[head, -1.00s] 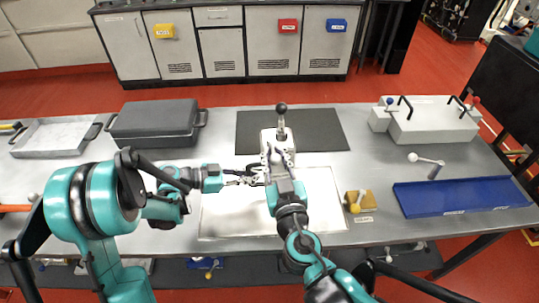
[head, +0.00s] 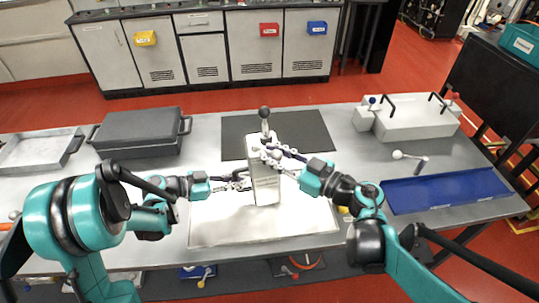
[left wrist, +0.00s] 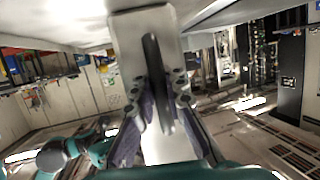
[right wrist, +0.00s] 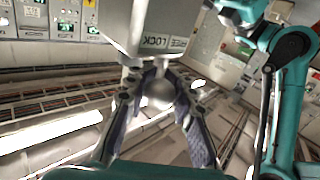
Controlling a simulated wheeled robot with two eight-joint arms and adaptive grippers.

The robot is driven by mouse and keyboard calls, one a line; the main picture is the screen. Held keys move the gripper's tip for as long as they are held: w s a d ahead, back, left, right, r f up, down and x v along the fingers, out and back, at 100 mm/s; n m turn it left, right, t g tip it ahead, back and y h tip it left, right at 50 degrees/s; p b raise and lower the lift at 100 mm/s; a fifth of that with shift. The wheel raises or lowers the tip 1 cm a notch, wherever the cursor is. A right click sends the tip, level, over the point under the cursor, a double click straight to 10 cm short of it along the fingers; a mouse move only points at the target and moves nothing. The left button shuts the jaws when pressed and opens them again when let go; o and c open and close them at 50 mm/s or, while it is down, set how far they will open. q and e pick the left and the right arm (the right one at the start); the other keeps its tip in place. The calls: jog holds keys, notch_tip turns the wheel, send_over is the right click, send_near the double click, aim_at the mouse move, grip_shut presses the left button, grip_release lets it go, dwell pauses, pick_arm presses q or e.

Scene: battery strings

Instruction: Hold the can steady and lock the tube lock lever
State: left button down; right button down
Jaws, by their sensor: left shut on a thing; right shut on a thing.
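A tall light-grey can (head: 265,187) stands upright on a white mat (head: 215,235). A dark ball (head: 264,112) tops a post above it. My left gripper (head: 243,180) is at the can's left side; the left wrist view shows its fingers (left wrist: 160,100) shut around a dark upright bar against the can (left wrist: 150,30). My right gripper (head: 272,153) comes in from the right near the can's top. In the right wrist view its fingers (right wrist: 155,85) are shut on a pale ball knob (right wrist: 160,93), below a "LOCK" label (right wrist: 160,42). The lever's arm is mostly hidden.
A dark mat (head: 305,125) lies behind the can. A dark lidded case (head: 140,130) stands at left, a blue tray (head: 445,190) at right, and a grey box with black handles (head: 410,122) at back right.

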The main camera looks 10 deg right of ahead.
jog(key=shift+d+n+g+y, duration=0.1)
jog(key=shift+n+g+y, duration=0.3)
jog(key=shift+n, duration=0.1)
jog(key=c, duration=1.2)
grip_release()
jog(key=v, duration=1.2)
jog(key=shift+w+d, duration=0.1)
pick_arm(q)
jog(key=c, duration=1.5)
grip_release()
